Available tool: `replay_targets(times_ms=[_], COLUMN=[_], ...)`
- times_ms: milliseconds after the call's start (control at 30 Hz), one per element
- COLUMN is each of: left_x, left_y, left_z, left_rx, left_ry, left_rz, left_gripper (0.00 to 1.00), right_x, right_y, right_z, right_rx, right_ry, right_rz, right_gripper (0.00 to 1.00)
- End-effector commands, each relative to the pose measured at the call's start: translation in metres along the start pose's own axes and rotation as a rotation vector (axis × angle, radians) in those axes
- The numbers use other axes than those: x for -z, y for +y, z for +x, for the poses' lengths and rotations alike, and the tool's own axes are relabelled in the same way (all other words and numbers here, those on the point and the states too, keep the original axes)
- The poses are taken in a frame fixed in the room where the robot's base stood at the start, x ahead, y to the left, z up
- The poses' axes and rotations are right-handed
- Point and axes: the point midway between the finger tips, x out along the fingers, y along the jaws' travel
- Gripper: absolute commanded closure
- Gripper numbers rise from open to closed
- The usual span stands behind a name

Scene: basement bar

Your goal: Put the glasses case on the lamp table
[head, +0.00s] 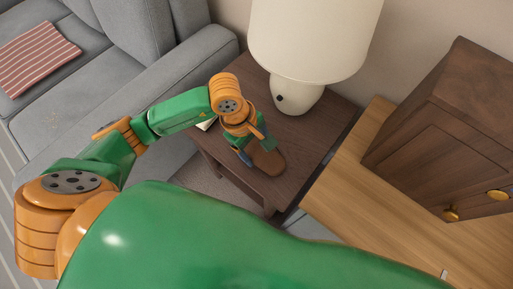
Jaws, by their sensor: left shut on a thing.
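The glasses case (267,161) is a brown, rounded, elongated piece at my left gripper (257,148). The gripper is shut on it, over the near part of the lamp table. I cannot tell whether the case touches the tabletop. The hand hides part of the case. The lamp table (312,132) is dark brown wood and square, with a cream lamp (298,97) standing at its back. My right gripper is not in view.
A grey sofa (190,62) with a striped cushion (36,58) is at the left. A small pale item (206,124) lies at the table's left edge. A dark wooden cabinet (445,125) stands on a lighter wooden surface (370,190) at the right.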

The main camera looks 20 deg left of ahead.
Motion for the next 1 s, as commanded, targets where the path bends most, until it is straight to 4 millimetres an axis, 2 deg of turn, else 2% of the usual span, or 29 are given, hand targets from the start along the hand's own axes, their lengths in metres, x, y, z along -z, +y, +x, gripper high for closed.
replay_targets(times_ms=[100,400,433,500,700,800,867,1000], left_x=[0.002,0.003,0.003,0.003,0.003,0.002,0.003,0.003], left_y=[-0.002,-0.002,-0.002,-0.002,-0.002,-0.001,0.000,0.000], left_z=[0.011,0.014,0.013,0.012,0.012,0.004,-0.008,-0.050], left_rx=[0.000,-0.002,-0.002,-0.002,-0.002,-0.004,-0.006,-0.008], left_ry=[-0.001,-0.001,-0.001,-0.001,-0.001,-0.001,0.001,0.003], left_rz=[0.000,0.001,0.001,0.001,0.001,0.001,0.002,0.002], left_gripper=[0.83,0.83,0.19,0.00,0.00,0.00,0.00,0.00], right_x=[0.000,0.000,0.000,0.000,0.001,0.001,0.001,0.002], right_y=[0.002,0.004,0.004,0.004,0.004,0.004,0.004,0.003], right_z=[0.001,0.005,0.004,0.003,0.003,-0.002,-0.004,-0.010], right_rx=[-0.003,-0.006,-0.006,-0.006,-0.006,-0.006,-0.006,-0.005], right_ry=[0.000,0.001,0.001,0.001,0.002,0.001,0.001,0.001], right_rz=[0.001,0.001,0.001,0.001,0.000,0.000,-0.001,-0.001], right_gripper=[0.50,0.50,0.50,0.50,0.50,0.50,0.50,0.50])
